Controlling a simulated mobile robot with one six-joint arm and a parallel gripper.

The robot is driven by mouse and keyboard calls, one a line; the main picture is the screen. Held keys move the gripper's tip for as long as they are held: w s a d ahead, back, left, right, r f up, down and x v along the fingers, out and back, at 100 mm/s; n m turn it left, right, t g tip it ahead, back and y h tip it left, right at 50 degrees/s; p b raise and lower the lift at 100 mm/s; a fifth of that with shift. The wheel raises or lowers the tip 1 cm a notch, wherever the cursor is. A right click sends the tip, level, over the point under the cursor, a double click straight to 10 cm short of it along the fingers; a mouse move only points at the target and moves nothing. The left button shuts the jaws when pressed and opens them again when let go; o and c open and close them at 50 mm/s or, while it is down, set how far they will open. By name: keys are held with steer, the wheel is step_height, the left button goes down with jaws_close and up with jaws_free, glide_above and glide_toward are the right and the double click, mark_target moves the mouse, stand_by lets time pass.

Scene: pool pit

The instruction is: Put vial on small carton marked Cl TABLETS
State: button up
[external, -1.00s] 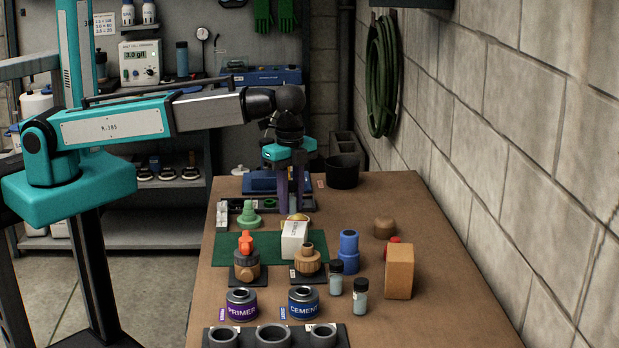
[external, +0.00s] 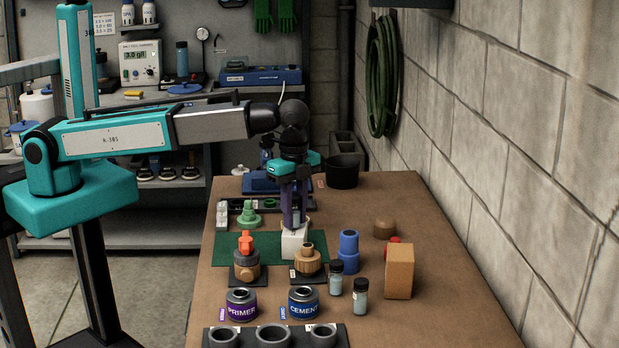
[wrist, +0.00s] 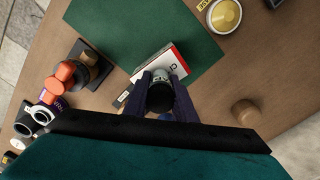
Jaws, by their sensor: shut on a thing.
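My gripper (external: 294,222) points down at the white carton (external: 295,243) on the back part of the table. In the wrist view my gripper (wrist: 161,92) is shut on a vial (wrist: 160,97) with a black cap, seen from above. The vial's grey body runs down toward the white and red carton (wrist: 179,60), whose printed face partly shows. The vial overlaps the carton in view; I cannot tell whether it touches the top. In the external view the fingers mostly hide the held vial.
Two other vials (external: 335,280) stand front right, beside a cardboard box (external: 399,271). An orange-topped valve (external: 246,258), a tan fitting (external: 307,260) and a blue fitting (external: 348,251) surround the carton. A green mat (external: 232,246) lies beneath it.

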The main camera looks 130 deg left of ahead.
steer(key=shift+f, duration=0.15)
steer(key=o, duration=1)
steer(key=shift+o, duration=0.2)
steer(key=shift+r+p, duration=3.95)
steer(key=shift+r, duration=2.2)
steer(key=shift+d, duration=0.1)
